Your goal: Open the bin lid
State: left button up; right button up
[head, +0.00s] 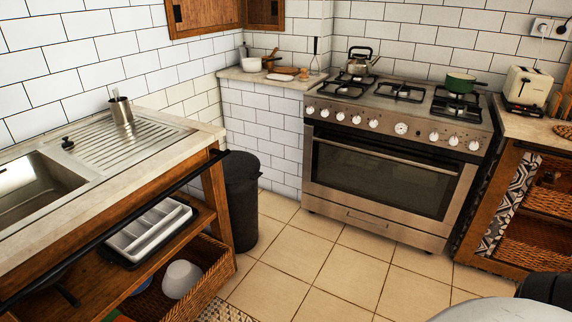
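A dark grey bin (241,212) stands upright on the floor in the corner between the sink counter and the tiled wall. Its lid (241,165) appears shut, lying flat across the top. The left side of the bin is partly hidden behind the counter's wooden leg. Neither of my grippers shows in the head view.
The sink counter (150,148), with a black rail (130,225) along its front, stands left of the bin. A steel oven (385,175) is to the right. The tiled floor (300,255) between is clear.

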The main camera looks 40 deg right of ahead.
aim_at(240, 167)
jog(key=z, duration=0.95)
jog(key=k, duration=0.5)
jog(key=z, duration=0.75)
jog(key=i, duration=2.4)
jog(key=u, duration=1.2)
jog(key=i, duration=0.4)
jog(key=u, duration=0.45)
